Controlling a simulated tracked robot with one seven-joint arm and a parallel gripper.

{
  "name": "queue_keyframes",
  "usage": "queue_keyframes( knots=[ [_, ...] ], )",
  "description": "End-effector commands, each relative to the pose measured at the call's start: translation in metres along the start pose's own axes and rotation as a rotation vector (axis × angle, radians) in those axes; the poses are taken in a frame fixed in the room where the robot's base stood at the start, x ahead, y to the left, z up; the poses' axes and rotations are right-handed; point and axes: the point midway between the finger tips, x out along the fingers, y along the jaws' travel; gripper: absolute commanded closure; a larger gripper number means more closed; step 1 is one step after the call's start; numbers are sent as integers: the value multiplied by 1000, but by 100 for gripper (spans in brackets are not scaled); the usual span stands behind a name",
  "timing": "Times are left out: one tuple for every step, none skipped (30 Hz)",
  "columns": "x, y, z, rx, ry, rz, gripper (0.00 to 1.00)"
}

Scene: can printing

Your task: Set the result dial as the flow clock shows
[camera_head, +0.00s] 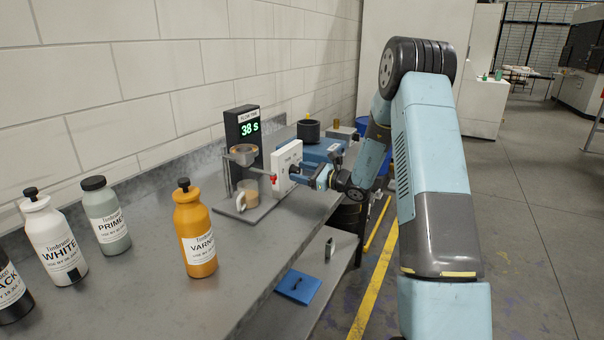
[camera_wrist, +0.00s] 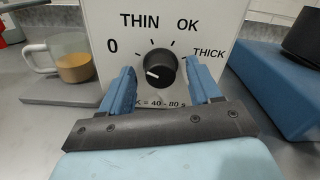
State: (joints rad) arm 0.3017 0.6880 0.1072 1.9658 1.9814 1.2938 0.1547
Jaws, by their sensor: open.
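The flow clock (camera_head: 243,143) is a dark upright box in the head view, and its green display reads 38 s. The result dial's white box (camera_head: 287,165) stands in front of my gripper (camera_head: 317,177). In the wrist view, its black knob (camera_wrist: 160,70) sits among ticks labelled 0, THIN, OK and THICK. Lower text, partly hidden, reads "= 40 - 80 s". My gripper (camera_wrist: 161,80) is open, one blue finger on each side of the knob; whether they touch it, I cannot tell.
A glass mug of brown liquid (camera_wrist: 74,68) stands left of the dial, below a flow cup (camera_head: 243,151) on its stand. A blue case (camera_wrist: 275,92) is on the right. Several paint bottles, including orange varnish (camera_head: 196,238), stand on the bench's near left.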

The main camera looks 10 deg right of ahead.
Motion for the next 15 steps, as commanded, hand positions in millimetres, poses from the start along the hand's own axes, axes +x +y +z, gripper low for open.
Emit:
queue_keyframes(
  knots=[
    [1, 0, 0, 0, 0, 0, 37],
    [1, 0, 0, 0, 0, 0, 37],
    [1, 0, 0, 0, 0, -1, 37],
    [1, 0, 0, 0, 0, -1, 37],
    [1, 0, 0, 0, 0, -1, 37],
    [1, 0, 0, 0, 0, -1, 37],
    [1, 0, 0, 0, 0, -1, 37],
    [1, 0, 0, 0, 0, -1, 38],
    [1, 0, 0, 0, 0, -1, 42],
    [1, 0, 0, 0, 0, -1, 45],
    [1, 0, 0, 0, 0, -1, 48],
    [1, 0, 0, 0, 0, -1, 52],
    [0, 0, 0, 0, 0, -1, 55],
    [0, 0, 0, 0, 0, -1, 58],
    [0, 0, 0, 0, 0, -1, 61]
  ],
)
